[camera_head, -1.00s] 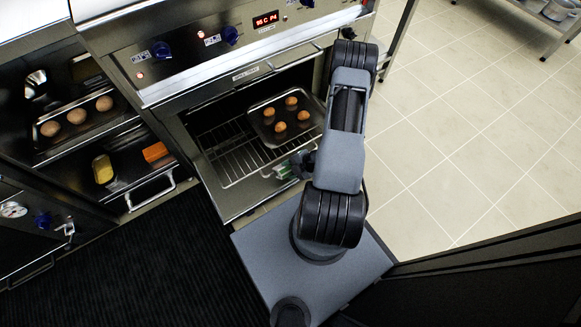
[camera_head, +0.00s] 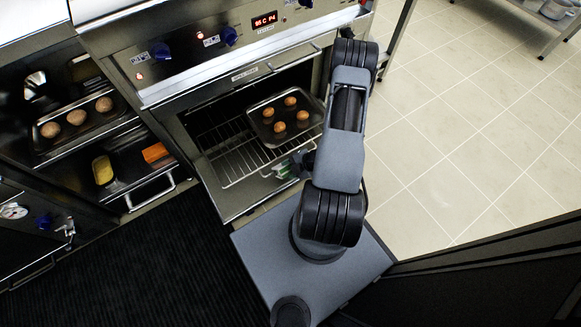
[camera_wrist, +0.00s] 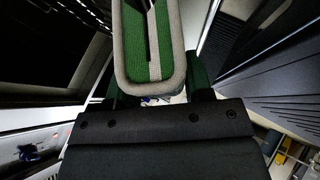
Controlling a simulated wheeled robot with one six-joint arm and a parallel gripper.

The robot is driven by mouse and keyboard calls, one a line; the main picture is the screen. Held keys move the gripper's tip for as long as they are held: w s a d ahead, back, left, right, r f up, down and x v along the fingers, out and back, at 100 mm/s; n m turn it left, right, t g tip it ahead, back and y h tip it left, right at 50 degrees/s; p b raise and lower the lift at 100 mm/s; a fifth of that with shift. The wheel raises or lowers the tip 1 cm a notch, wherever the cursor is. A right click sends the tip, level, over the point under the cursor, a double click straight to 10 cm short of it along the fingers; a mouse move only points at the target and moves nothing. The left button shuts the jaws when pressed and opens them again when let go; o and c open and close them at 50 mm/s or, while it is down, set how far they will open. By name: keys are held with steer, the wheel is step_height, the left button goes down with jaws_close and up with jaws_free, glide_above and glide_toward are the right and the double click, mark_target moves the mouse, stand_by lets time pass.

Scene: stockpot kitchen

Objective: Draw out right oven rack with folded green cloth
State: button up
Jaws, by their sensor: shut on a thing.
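The oven rack (camera_head: 235,169) is a wire grid in the open oven, with a dark tray (camera_head: 262,128) of several brown round items on its right part. The folded green cloth (camera_head: 282,169) shows small at the rack's front right edge. In the wrist view the cloth (camera_wrist: 143,47) is green with beige edging and a dark slot. My gripper (camera_head: 297,163) is at the rack's front edge, shut on the cloth. My arm hides part of the right side. Whether the cloth wraps the rack's bar is too small to tell.
The oven door (camera_head: 226,204) lies open below the rack. The tiled floor (camera_head: 455,150) at right is clear.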

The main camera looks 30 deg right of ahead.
steer(key=shift+s+r, duration=0.1)
steer(key=shift+r, duration=0.05)
steer(key=shift+s+r+p, duration=0.7)
steer(key=shift+r+p, duration=0.15)
steer(key=shift+r, duration=0.15)
steer(key=shift+s+r+p, duration=0.65)
steer(key=shift+r+p, duration=0.2)
steer(key=shift+r, duration=0.1)
